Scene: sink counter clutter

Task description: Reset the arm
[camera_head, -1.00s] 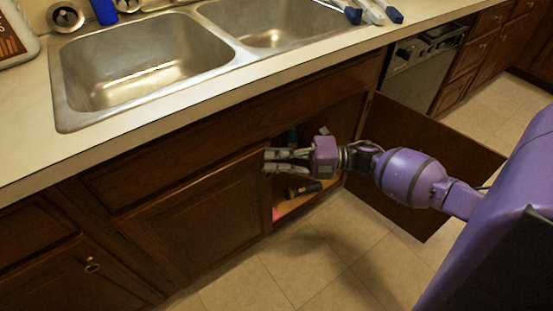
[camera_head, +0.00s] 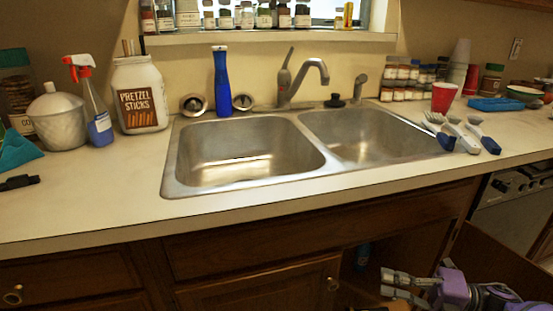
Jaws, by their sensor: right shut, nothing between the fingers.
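My right gripper (camera_head: 392,290) is at the bottom right of the head view, in front of the open under-sink cabinet (camera_head: 378,262). Its fingers point left and are shut with nothing between them. My purple right wrist (camera_head: 455,288) shows behind the fingers, and the rest of the arm runs out of the frame. My left arm is not in view.
The double sink (camera_head: 250,155) is set in the counter (camera_head: 90,205) above the gripper. Several brushes (camera_head: 462,130) lie at its right. An open cabinet door (camera_head: 490,262) stands right of my wrist. A spray bottle (camera_head: 98,115) and pretzel jar (camera_head: 138,95) stand at left.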

